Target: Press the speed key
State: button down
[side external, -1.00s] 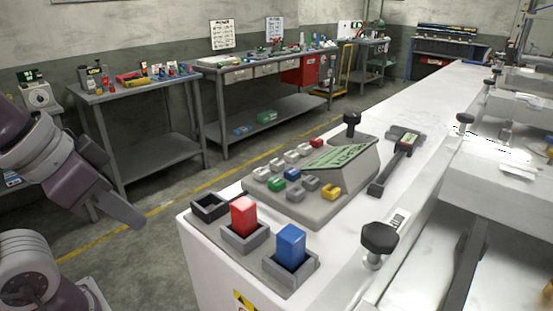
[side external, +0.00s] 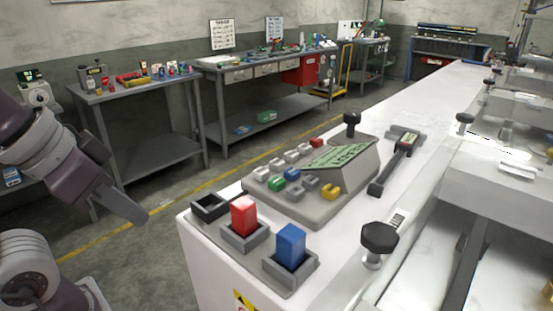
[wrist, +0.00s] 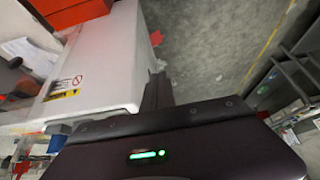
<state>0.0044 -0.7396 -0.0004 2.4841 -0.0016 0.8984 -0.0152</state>
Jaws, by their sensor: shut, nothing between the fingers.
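A grey control panel (side external: 345,190) with a green screen (side external: 343,154) sits on the white machine top. Several small keys in white, green, blue, grey, yellow and red stand on it; their labels are too small to read, so I cannot tell which is the speed key. My gripper (side external: 140,216) is at the left in the side view, over the floor and apart from the panel. Its fingers are shut and empty. The wrist view shows the shut fingers (wrist: 158,90) beside the white machine body; the keys are not visible there.
In front of the panel, a red block (side external: 243,216) and a blue block (side external: 290,245) stand in grey sockets beside an empty dark socket (side external: 209,207). A black knob (side external: 379,237) rises at right. Workbenches (side external: 135,87) line the back wall. Open floor separates gripper and machine.

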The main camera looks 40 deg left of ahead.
jog(key=w+d+r+n+t+h, duration=0.1)
jog(key=w+d+r+n, duration=0.25)
jog(key=w+r, duration=0.65)
notch_tip(320, 180, up, 7)
jog(key=n+t+h, duration=0.2)
send_over(277, 165)
jog(key=shift+a+f, duration=0.2)
jog(key=shift+a, duration=0.25)
jog(key=shift+s, duration=0.1)
jog(key=shift+f, duration=4.45)
jog(key=shift+f, duration=0.4)
